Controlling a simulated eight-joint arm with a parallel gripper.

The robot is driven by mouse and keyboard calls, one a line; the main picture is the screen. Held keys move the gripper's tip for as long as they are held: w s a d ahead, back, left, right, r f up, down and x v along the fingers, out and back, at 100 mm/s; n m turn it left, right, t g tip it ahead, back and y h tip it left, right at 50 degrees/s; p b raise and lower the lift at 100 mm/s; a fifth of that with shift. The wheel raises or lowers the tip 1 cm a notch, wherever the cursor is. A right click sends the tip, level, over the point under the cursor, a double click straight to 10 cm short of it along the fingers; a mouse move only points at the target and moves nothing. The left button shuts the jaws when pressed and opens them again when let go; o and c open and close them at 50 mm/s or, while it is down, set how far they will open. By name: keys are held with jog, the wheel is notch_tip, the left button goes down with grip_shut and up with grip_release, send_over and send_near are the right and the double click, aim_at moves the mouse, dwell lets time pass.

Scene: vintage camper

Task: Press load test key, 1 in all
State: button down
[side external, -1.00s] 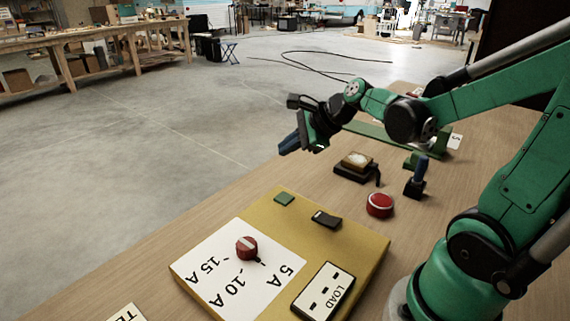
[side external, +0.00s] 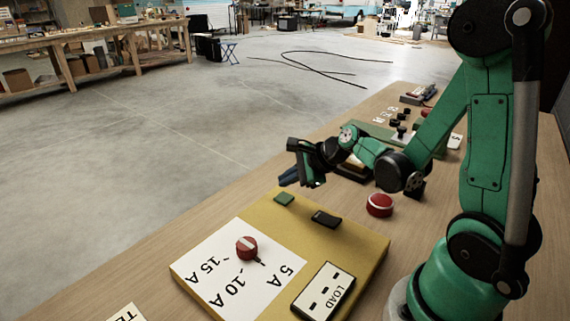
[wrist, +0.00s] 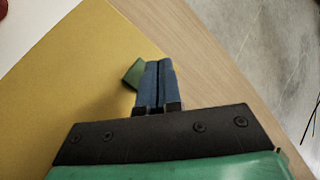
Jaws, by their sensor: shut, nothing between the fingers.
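The yellow panel (side external: 362,247) lies on the wooden bench. A small green square key (side external: 284,198) sits near its far left edge; no label shows on it. My gripper (side external: 287,179) is shut and empty, its blue fingertips pointing down close to the green key. In the wrist view the shut fingers (wrist: 157,63) partly cover the green key (wrist: 131,74), which shows just to their left. I cannot tell whether the fingertips touch the key. A black rocker switch (side external: 326,218) and a LOAD socket plate (side external: 323,291) are also on the panel.
A red knob (side external: 246,247) stands on the panel's white dial label (side external: 218,268). A red round button (side external: 380,205) is on the bench beyond the panel, near my arm. Other small devices stand farther back. The floor (side external: 130,190) lies open beyond the bench's left edge.

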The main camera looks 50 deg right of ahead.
aim_at(288, 198)
jog(key=shift+f, duration=0.6)
dwell(2.0)
jog(key=shift+r, duration=2.5)
jog(key=shift+a, duration=0.1)
jog(key=shift+s+a+r+n, duration=0.15)
jog(key=shift+a+n, duration=0.15)
jog(key=shift+n, duration=0.3)
jog(key=s+a+r+n+g+h, duration=0.1)
jog(key=s+a+n, duration=0.2)
jog(key=n, duration=0.8)
jog(key=s+a+r+n, duration=0.2)
jog(key=s+a+n, duration=0.1)
jog(key=n, duration=0.9)
jog(key=shift+s+a+r+g+h, duration=0.3)
jog(key=shift+s+a+g+h, duration=0.1)
jog(key=shift+a, duration=0.15)
